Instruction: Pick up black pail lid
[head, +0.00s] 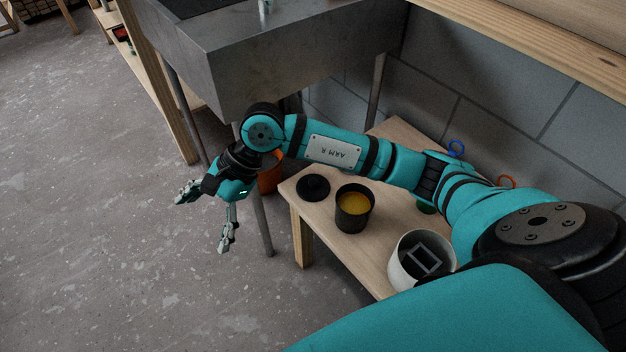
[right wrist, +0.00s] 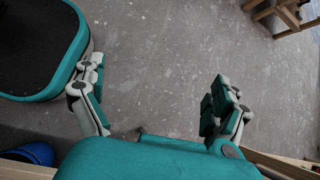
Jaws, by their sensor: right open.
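The black pail lid (head: 313,188) is a round dark disc lying flat near the left end of the wooden bench in the head view. A black pail (head: 354,208) with yellow contents stands open just to its right. My right gripper (head: 203,222) is open and empty, over the floor to the left of the bench and apart from the lid. In the right wrist view my right gripper (right wrist: 155,92) has its fingers spread, with bare floor between them and no lid visible. My left gripper is not in view.
A white bucket (head: 398,272) with a grey object inside stands on the wooden bench (head: 335,243), right of the pail. A grey sink (head: 290,62) on metal legs is behind my arm. An orange container (head: 270,176) sits behind the bench's left end. Open floor is at left.

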